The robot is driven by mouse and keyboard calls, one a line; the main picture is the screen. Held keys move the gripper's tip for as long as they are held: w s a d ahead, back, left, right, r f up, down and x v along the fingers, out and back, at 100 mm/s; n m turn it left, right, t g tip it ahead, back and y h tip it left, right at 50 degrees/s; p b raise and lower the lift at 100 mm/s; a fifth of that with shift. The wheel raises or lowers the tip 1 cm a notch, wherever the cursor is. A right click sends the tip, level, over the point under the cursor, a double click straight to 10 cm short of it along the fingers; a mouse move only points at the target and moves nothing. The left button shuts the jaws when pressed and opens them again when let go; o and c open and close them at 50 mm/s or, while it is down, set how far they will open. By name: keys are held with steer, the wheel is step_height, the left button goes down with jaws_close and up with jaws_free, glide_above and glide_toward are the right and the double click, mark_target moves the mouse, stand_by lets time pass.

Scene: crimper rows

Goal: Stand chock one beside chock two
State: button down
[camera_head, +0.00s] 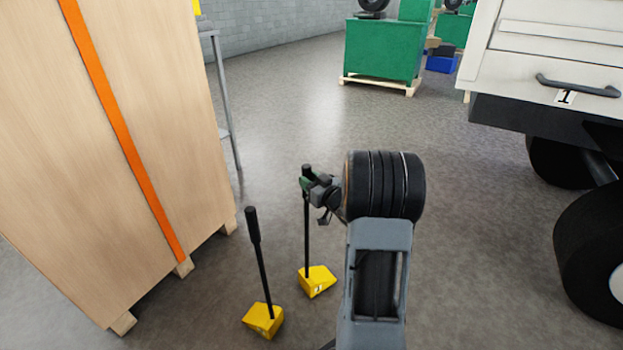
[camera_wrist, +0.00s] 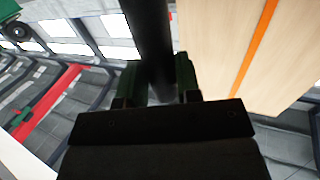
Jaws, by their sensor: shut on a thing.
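Two yellow wedge chocks with tall black handles are in the head view. My gripper (camera_head: 308,184) is shut on the upper part of one handle, and that chock (camera_head: 317,282) hangs or stands upright below it. I cannot tell whether its base touches the floor. In the wrist view the held black handle (camera_wrist: 150,40) runs between the green-padded fingers (camera_wrist: 158,85).
A wooden crate (camera_head: 100,130) with an orange strap stands close on the left. A white vehicle (camera_head: 560,70) marked 1, with black wheels, is on the right. A green bin (camera_head: 383,50) on a pallet is behind. The floor between is clear.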

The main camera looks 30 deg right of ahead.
steer(key=shift+f, duration=0.6)
steer(key=c, duration=1.2)
jaws_free()
steer(key=shift+s+f, duration=0.1)
steer(key=shift+f, duration=0.2)
steer(key=o, duration=0.4)
steer(key=shift+r, duration=0.1)
